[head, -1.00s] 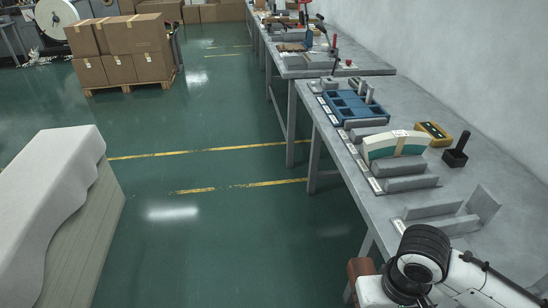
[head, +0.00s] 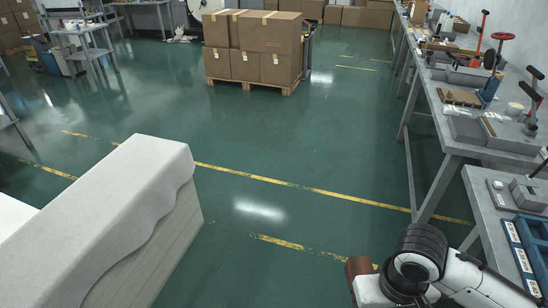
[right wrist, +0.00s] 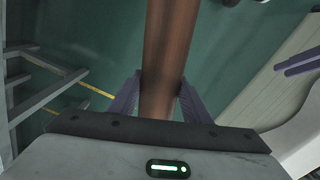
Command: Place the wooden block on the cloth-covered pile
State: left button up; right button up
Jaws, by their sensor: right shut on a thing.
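The wooden block (right wrist: 168,50) is reddish brown and long. In the right wrist view it lies between the two purple fingers of my right gripper (right wrist: 160,98), which is shut on it. In the head view the block's end (head: 359,272) shows at the bottom, left of my right arm, and the fingers are hidden. The cloth-covered pile (head: 170,240) stands at the lower left of the head view, with a white cloth (head: 110,195) draped over its top and side. The block is held apart from the pile, to its right.
A grey workbench (head: 485,205) with a blue tray (head: 530,240) stands at the right. A longer bench with tools runs behind it. Cardboard boxes (head: 265,38) sit on a pallet farther back. Green floor with yellow lines lies open between pile and benches.

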aim_at(35, 255)
jog(key=u, duration=0.9)
jog(key=i, duration=0.85)
jog(key=u, duration=1.55)
jog(key=i, duration=0.7)
jog(key=u, duration=0.35)
